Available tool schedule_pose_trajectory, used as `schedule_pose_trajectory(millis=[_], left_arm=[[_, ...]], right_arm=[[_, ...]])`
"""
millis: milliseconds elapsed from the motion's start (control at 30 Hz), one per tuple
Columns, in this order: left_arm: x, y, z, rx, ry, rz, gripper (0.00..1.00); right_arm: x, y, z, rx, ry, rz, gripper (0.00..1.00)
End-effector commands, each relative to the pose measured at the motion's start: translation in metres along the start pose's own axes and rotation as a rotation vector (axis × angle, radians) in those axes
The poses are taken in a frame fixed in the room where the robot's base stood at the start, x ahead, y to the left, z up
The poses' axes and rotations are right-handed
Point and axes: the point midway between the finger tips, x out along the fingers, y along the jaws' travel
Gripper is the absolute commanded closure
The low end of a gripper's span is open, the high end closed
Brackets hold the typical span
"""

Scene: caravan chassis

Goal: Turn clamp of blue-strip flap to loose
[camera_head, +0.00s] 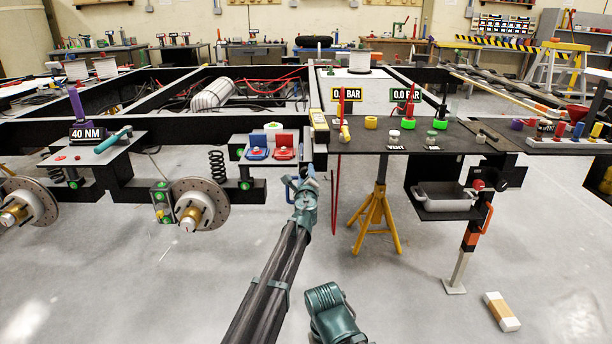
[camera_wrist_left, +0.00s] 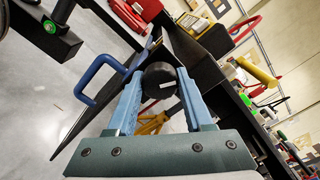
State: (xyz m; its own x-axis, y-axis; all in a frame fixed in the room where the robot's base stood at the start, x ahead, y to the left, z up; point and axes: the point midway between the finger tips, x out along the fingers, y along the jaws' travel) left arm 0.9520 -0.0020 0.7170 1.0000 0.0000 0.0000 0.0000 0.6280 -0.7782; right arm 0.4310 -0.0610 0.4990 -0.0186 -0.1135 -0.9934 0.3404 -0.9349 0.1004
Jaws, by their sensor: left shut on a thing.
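My left gripper (camera_wrist_left: 158,76) is shut on a black round clamp knob (camera_wrist_left: 160,84) with a short white mark on its face. The knob sits between the two blue fingers. In the head view the left gripper (camera_head: 307,178) is at the chassis's front edge and hides the knob. A blue handle (camera_wrist_left: 84,82) stands left of the fingers on a dark flap seen nearly edge-on (camera_wrist_left: 72,138); the handle also shows in the head view (camera_head: 289,190). I cannot make out a separate blue strip. My right gripper is not in view.
A dark side table (camera_head: 460,140) with a grey tray (camera_head: 445,203) below is on the right. A yellow stand (camera_head: 378,215) is near. The floor in front is mostly clear.

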Motion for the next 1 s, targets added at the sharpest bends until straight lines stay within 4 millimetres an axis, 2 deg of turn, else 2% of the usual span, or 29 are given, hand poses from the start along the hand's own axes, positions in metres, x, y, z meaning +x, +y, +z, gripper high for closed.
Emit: schedule_pose_trajectory(millis=[1000], left_arm=[[-0.0009,0.0011,0.0001,-0.965,-0.001,0.000,1.00]], right_arm=[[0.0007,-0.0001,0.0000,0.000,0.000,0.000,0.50]])
